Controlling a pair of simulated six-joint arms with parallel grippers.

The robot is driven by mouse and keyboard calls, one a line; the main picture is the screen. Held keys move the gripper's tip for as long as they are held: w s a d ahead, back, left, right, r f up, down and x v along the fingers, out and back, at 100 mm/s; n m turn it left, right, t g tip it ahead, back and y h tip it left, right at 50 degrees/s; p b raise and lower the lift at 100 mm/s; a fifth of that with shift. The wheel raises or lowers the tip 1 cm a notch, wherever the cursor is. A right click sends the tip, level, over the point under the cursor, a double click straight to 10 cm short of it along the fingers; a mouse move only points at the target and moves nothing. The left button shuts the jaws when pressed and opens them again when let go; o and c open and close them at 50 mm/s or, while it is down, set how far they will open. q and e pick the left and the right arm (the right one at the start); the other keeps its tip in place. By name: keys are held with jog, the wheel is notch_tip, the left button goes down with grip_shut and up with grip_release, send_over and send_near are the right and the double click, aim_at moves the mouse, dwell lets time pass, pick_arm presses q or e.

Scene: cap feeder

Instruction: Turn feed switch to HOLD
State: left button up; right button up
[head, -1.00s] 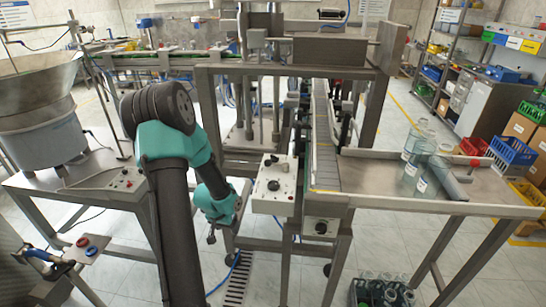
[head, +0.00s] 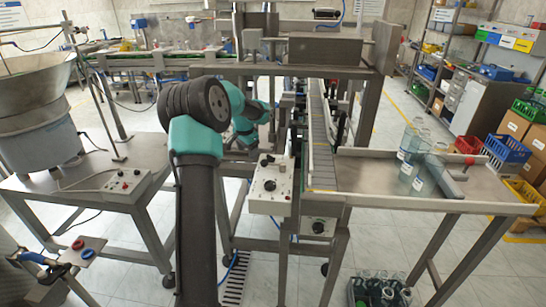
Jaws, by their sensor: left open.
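A white control box (head: 257,200) stands at the middle, beside the conveyor's near end. It has a large dark round knob (head: 270,185) on its face and small dark controls near its top; their labels are too small to read. Another dark knob (head: 318,227) is on a lower box under the conveyor end. My left gripper (head: 271,121) is beyond and above the control box, apart from the large knob. It is small and partly hidden by my arm and the machine posts; it is open. My right gripper is out of view.
The conveyor (head: 320,140) runs away from the box, with posts alongside. Clear bottles (head: 412,140) stand on the metal table (head: 390,165) at the right. A bowl feeder (head: 38,110) and a panel with buttons (head: 122,183) are at the left.

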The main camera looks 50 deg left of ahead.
pick_arm(q)
jog(key=w+d+r+m, duration=0.15)
jog(key=w+r, duration=0.35)
jog(key=r, duration=0.5)
notch_tip(320, 180, up, 4)
jog(key=m+g, duration=0.1)
jog(key=m, duration=0.1)
send_over(270, 156)
jog(key=shift+h, duration=0.4)
jog(key=shift+d+f, duration=0.1)
jog(key=shift+f, duration=0.1)
notch_tip(270, 156, down, 17)
jog(key=shift+f, duration=0.1)
jog(key=shift+c, duration=0.3)
jog(key=c, duration=0.8)
